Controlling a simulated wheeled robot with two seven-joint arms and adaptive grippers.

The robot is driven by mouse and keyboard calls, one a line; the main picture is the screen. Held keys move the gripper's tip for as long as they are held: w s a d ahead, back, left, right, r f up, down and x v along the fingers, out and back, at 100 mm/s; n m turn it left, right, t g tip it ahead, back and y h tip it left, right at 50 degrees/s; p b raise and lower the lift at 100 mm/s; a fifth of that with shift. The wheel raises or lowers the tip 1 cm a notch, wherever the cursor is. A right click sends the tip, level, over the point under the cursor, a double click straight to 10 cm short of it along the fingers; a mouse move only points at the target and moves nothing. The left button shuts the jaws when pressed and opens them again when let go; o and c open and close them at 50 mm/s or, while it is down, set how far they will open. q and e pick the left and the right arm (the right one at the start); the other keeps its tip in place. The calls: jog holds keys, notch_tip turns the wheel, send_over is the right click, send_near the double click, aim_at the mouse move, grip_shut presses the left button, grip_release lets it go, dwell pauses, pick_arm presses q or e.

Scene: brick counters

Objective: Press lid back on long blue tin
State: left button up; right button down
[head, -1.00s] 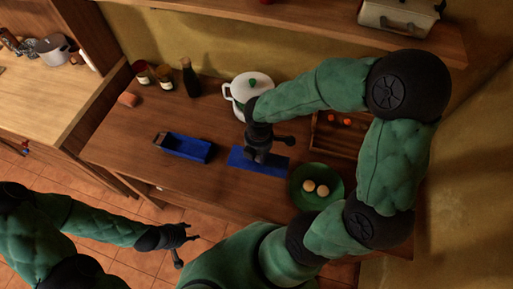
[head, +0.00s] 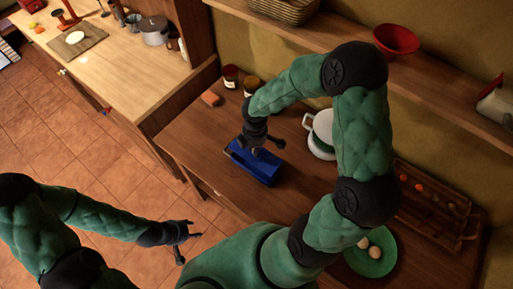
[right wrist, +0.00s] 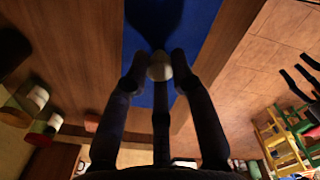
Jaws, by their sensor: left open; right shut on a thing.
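The long blue tin (head: 247,172) stands on the brown counter, below my right gripper (head: 256,148) in the head view. My right gripper is shut on the pale knob (right wrist: 160,66) of the blue lid (right wrist: 188,30), which fills the upper middle of the right wrist view. The lid is over the tin; blue on blue, I cannot tell whether it rests on the rim or hovers just above. My left gripper (head: 184,236) is open and empty, out over the tiled floor, away from the counter.
A white pot (head: 321,128) stands right of the tin. Two jars, one with a dark top (head: 231,76), and an orange block (head: 210,98) stand behind it. A green plate (head: 384,264) with round items and a wooden tray (head: 420,213) are farther right. The counter front is clear.

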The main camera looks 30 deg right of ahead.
jog(key=shift+w+a, duration=0.1)
jog(key=shift+f, duration=0.1)
dwell(0.3)
notch_tip(320, 180, down, 6)
jog(key=b, duration=0.5)
jog(key=shift+f+b, duration=0.45)
jog(key=shift+b, duration=0.05)
dwell(2.2)
dwell(0.3)
jog(key=shift+c, duration=2.4)
grip_release()
